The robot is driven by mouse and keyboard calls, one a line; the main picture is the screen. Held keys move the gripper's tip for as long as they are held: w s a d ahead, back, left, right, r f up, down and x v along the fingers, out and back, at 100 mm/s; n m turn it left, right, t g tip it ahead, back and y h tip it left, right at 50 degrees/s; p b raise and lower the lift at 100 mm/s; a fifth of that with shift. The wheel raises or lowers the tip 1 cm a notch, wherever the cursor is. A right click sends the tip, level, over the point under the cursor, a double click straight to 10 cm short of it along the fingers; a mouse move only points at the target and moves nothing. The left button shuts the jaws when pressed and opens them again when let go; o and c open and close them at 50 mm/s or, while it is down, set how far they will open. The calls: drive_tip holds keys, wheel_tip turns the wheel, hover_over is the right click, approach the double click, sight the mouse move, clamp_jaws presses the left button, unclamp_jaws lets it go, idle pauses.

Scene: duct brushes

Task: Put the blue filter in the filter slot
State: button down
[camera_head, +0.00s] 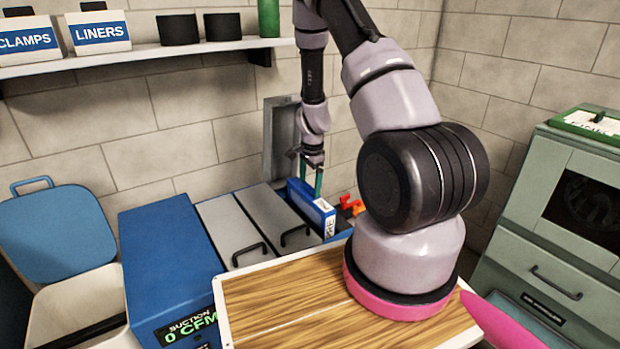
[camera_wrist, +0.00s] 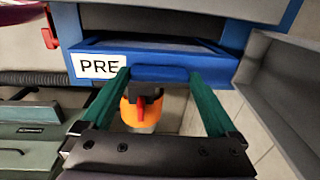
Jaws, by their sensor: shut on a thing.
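The blue filter (camera_head: 305,203) has a white label, which reads PRE in the wrist view (camera_wrist: 97,66). My gripper (camera_head: 311,178) points down and is shut on the filter. In the wrist view its two green fingers (camera_wrist: 158,74) press on either side of the filter's blue grip part. The filter is at the right end of the blue unit (camera_head: 170,265), beside the closed grey lids (camera_head: 232,225). An upright grey lid (camera_head: 281,135) stands open behind it. The slot opening is hidden by the filter, and I cannot tell how deep the filter sits.
A wooden-topped surface (camera_head: 290,305) lies in front of the unit. Orange parts (camera_head: 352,205) are right of the filter. A green-grey cabinet (camera_head: 565,225) stands at the right. A shelf (camera_head: 150,52) with bins runs along the wall. An open blue-lidded bin (camera_head: 55,230) is at left.

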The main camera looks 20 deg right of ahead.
drive_tip(key=shift+f, duration=4)
unclamp_jaws()
drive_tip(key=r, duration=0.7)
drive_tip(key=s+r, duration=0.1)
drive_tip(key=r, duration=0.2)
drive_tip(key=shift+r, duration=0.2)
drive_tip(key=shift+d+r, duration=0.1)
drive_tip(key=shift+r, duration=2.55)
